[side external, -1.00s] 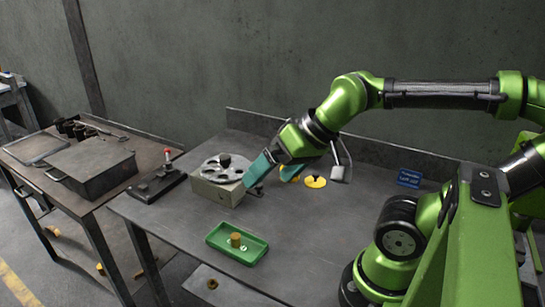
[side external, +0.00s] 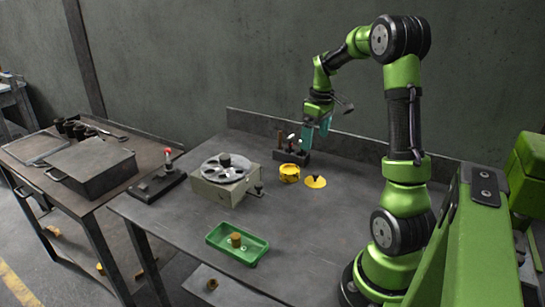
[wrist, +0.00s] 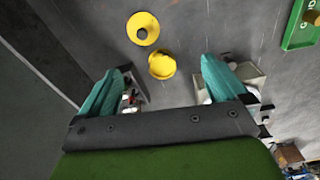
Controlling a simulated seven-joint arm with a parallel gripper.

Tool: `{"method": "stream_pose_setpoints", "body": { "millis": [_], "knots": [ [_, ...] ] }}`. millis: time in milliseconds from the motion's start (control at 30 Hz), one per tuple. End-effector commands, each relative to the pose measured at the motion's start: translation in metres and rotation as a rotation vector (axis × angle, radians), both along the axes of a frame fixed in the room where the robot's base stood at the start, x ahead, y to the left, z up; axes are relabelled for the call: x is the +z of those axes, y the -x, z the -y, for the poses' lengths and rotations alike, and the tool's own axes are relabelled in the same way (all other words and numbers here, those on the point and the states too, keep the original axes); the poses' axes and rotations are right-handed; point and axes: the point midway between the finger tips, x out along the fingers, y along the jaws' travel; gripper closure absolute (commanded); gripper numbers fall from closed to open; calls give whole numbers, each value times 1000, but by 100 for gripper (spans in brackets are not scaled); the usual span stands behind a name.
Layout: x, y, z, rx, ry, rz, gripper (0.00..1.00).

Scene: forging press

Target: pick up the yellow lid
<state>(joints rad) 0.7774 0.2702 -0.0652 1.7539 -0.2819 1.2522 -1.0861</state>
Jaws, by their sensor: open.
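The yellow lid (side external: 315,184), a flat disc with a dark knob, lies knob up on the grey table. It also shows at the top of the wrist view (wrist: 143,20). A yellow round pot (side external: 289,174) stands close beside it, to its left in the side view. It also shows in the wrist view (wrist: 162,67), between the fingers in the picture. My gripper (side external: 316,132) has teal fingers, spread apart and empty. It is above the back of the table, behind the pot and lid, and touches neither. It also shows in the wrist view (wrist: 165,72).
A dark tool holder (side external: 291,156) stands at the back, just below and left of my gripper. A grey box with a holed disc (side external: 221,190) stands left of the pot. A green tray (side external: 238,256) lies at the front. The table right of the lid is clear.

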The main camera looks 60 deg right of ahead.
Motion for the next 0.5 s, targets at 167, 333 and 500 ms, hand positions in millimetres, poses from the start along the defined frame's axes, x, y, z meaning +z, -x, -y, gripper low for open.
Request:
{"method": "stream_pose_setpoints", "body": {
  "millis": [167, 333, 500],
  "knots": [
    [-2, 4, 40, 319, 4, -62, 1],
    [5, 5, 39, 494, 3, -71, 1],
    [-13, 5, 38, 527, -1, -71, 1]
  ]
}}
